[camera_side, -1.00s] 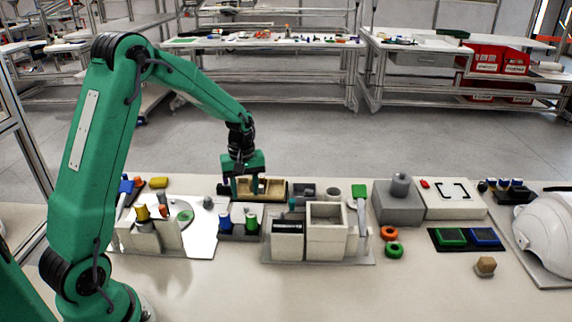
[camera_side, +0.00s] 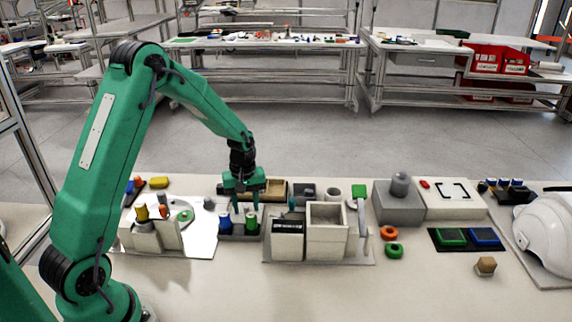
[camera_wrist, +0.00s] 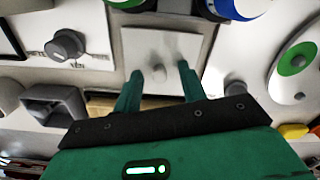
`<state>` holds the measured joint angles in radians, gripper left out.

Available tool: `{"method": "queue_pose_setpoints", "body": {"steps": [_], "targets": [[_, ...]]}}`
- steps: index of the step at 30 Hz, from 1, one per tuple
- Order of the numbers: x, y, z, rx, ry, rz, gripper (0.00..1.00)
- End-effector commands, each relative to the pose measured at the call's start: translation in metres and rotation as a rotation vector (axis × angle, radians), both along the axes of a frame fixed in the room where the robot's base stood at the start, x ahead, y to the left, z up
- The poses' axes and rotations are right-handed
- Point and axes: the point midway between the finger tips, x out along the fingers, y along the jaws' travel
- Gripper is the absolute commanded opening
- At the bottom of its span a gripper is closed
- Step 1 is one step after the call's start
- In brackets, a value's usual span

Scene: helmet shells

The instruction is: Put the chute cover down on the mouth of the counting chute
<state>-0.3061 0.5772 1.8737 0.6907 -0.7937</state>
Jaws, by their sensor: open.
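My gripper (camera_side: 245,208) is open, pointing down behind the blue and green bottles; it is empty. In the wrist view its two fingertips (camera_wrist: 160,70) stand apart over a pale square plate with a small central knob (camera_wrist: 160,42), which looks like the chute cover. The knob lies between and just beyond the fingertips; I cannot tell the height gap. In the side view the plate is hidden behind the bottles and fingers. A cream open-topped box (camera_side: 327,238), probably the counting chute, stands right of my gripper; its square top opening is uncovered.
The blue and green bottles (camera_side: 251,222) stand close in front of my gripper. A wooden tray (camera_side: 270,187) lies behind it. A panelled box (camera_side: 287,240) stands between gripper and cream box. A grey hollow block (camera_side: 304,191) is behind.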

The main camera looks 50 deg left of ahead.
Motion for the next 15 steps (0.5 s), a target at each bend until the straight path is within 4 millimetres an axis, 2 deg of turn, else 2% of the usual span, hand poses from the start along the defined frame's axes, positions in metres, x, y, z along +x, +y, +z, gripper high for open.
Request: {"method": "queue_pose_setpoints", "body": {"steps": [3, 9, 15], "targets": [[0.0001, 0.0, 0.0002, 0.0, 0.0, 0.0, 0.39], [0.0001, 0.0, 0.0002, 0.0, 0.0, 0.0, 0.0], [0.0001, 0.0, 0.0003, 0.0, 0.0, 0.0, 0.0]]}}
